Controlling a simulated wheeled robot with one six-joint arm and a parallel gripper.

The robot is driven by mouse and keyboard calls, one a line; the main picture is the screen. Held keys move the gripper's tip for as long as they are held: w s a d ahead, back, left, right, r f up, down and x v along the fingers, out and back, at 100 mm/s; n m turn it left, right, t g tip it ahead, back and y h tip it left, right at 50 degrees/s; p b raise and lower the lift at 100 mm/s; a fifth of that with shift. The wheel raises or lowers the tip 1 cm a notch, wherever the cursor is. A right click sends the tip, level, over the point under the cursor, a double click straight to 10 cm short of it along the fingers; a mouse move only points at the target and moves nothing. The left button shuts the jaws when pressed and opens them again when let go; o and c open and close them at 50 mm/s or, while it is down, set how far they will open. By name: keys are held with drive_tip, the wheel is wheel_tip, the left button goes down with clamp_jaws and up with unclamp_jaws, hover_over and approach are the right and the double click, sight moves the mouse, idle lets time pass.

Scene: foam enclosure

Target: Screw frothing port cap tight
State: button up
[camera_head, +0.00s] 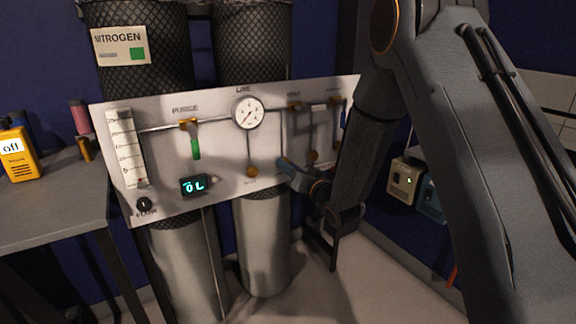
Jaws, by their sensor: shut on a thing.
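My gripper (286,166) reaches left from my wrist to the lower edge of the white panel (225,140). Its dark, blue-grey end is at the panel, just right of a brass fitting (251,171). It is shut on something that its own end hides. I cannot make out the frothing port cap or its thread. More brass fittings (313,155) show on the panel right of my gripper, partly behind my arm. No port label that I can read names the frothing port.
The panel carries a round gauge (249,113), a green-handled valve (195,147), a flow tube (126,148) and a lit display (194,186). Mesh-covered cylinders (140,60) stand behind it. A grey table (50,215) holds a yellow meter (20,160). A white socket box (404,180) is at right.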

idle(0.4)
drive_tip(key=o, duration=1.1)
drive_tip(key=shift+c, duration=0.2)
drive_tip(key=p+v, duration=0.1)
drive_tip(key=v, duration=0.6)
drive_tip(key=shift+s+d, duration=0.25)
drive_tip(key=shift+s, duration=0.1)
